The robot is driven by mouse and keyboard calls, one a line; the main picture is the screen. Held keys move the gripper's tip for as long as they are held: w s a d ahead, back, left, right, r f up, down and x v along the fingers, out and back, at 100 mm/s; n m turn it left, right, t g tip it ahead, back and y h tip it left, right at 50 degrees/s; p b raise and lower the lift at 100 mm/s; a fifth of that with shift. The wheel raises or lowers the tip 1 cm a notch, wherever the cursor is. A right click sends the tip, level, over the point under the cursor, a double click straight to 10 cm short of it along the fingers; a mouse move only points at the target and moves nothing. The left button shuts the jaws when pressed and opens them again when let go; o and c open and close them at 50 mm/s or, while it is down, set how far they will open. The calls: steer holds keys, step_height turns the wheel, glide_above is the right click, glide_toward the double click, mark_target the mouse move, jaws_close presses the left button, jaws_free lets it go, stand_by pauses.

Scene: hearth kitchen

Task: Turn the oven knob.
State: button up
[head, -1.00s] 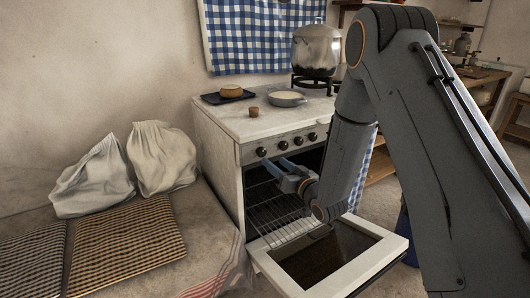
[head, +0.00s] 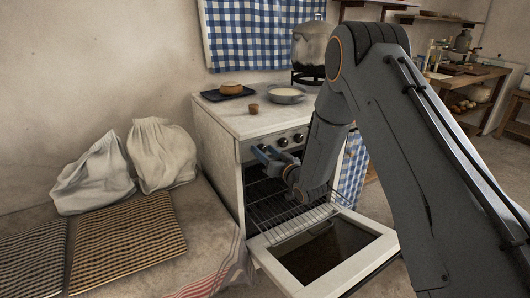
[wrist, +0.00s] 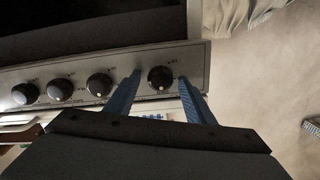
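The white oven (head: 220,150) stands at the centre of the head view, with a row of dark knobs on its front panel. Two of these knobs (head: 290,140) show clearly there. In the wrist view, the end knob (wrist: 160,78) lies between my two blue fingertips. My gripper (head: 263,153) is at the left end of the panel in the head view and largely hides that knob. In the wrist view my gripper (wrist: 160,76) is open, with a gap on either side of the knob. I cannot tell the depth of the fingertips against it.
The oven door (head: 370,262) hangs open below my arm, with a wire rack (head: 285,218) above it. White sacks (head: 160,155) lie on the left counter.

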steer(key=c, duration=1)
steer(key=shift+n, duration=0.3)
steer(key=n+b, duration=0.1)
steer(key=n, duration=0.5)
steer(key=shift+b, duration=0.4)
steer(key=n+b, duration=0.1)
steer(key=n, duration=0.6)
steer(key=shift+s+a+f+b, duration=0.1)
steer(key=shift+b, duration=0.3)
steer(key=o, duration=1.1)
steer(key=shift+c, duration=0.2)
